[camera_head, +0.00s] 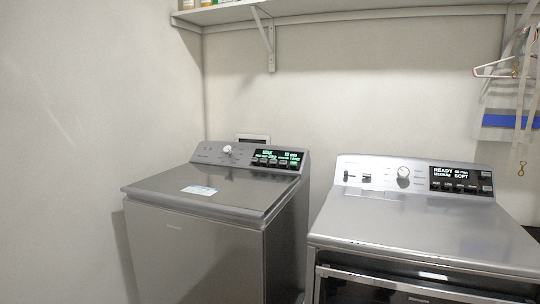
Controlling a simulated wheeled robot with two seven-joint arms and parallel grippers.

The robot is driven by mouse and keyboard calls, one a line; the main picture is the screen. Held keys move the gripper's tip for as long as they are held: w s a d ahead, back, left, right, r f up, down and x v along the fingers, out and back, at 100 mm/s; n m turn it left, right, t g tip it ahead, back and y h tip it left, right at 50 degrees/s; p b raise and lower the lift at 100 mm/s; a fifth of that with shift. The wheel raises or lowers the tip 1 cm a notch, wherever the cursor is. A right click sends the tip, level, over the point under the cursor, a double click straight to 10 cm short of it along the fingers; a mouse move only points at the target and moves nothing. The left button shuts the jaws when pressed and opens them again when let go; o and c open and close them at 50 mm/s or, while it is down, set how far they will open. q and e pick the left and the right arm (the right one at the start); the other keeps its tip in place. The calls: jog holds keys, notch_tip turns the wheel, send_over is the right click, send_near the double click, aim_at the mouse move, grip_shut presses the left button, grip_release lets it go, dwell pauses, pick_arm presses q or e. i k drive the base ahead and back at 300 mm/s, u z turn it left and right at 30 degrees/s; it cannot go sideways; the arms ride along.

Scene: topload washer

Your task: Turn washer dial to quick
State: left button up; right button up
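The topload washer (185,240) is the dark grey machine at the left, with its lid (230,192) shut. Its dial (227,150) is a small light knob on the left part of the sloped back panel. The washer's display (276,158) is lit with green text, too small to read with certainty. The labels around the dial are too small to read, so I cannot tell its setting. Neither of my grippers is in view.
A silver second machine (425,235) stands at the right with its own round dial (403,171) and a lit display (461,179) reading "READY". A narrow gap separates the machines. A wall shelf (330,11) runs above. Hangers (495,70) hang at the right.

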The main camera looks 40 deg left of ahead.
aim_at(228, 150)
jog(key=z, duration=0.65)
jog(key=k, duration=0.2)
jog(key=u, duration=1.95)
jog(key=i, duration=0.85)
jog(key=u, duration=1.05)
